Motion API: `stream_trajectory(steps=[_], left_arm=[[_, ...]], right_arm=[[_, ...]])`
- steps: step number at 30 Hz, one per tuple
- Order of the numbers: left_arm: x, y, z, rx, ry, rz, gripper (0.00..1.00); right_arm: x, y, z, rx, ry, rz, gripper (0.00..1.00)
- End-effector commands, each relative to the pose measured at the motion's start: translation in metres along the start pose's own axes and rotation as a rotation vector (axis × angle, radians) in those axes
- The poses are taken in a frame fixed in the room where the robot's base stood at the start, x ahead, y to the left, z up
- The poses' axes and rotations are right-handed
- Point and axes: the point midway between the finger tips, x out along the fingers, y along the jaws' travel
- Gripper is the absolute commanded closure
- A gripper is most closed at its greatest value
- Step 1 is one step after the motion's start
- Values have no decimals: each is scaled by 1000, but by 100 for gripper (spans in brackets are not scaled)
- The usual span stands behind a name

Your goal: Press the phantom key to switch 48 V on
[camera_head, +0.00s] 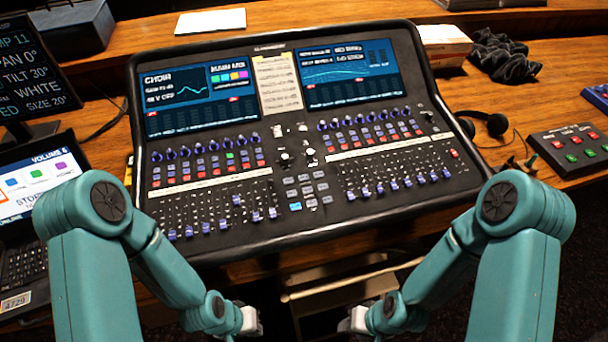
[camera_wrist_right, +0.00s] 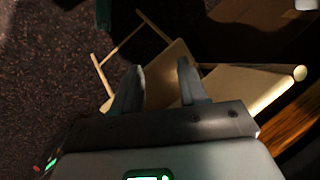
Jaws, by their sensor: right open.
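The mixing desk (camera_head: 230,243) lies on the wooden table with two lit screens, rows of keys, knobs and faders. I cannot tell which small key is the phantom key; one key in the left bank (camera_head: 229,155) glows green and one in the middle (camera_head: 296,206) glows blue-white. My left gripper (camera_head: 256,322) is below the desk's front edge, its fingers mostly hidden. My right gripper (camera_head: 346,323) is also below the front edge, apart from the desk. In the right wrist view its two fingers (camera_wrist_right: 160,85) are open with nothing between them.
A laptop (camera_head: 40,190) and a dark monitor (camera_head: 35,70) stand at the left. Headphones (camera_head: 496,124) and a button box (camera_head: 575,150) lie at the right. A paper stack (camera_head: 443,44) and black cloth (camera_head: 503,58) are behind. A wooden chair (camera_head: 345,287) stands below the front edge.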

Motion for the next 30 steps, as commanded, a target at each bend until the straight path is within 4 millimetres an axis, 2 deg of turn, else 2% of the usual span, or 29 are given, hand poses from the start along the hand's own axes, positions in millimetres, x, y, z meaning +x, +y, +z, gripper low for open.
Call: stream_trajectory(steps=[1, 3, 4, 30], left_arm=[[0, 0, 0, 0, 0, 0, 100], [0, 0, 0, 0, 0, 0, 100], [0, 0, 0, 0, 0, 0, 100], [0, 0, 0, 0, 0, 0, 100]], right_arm=[[0, 0, 0, 0, 0, 0, 70], [0, 0, 0, 0, 0, 0, 93], [0, 0, 0, 0, 0, 0, 100], [0, 0, 0, 0, 0, 0, 100]])
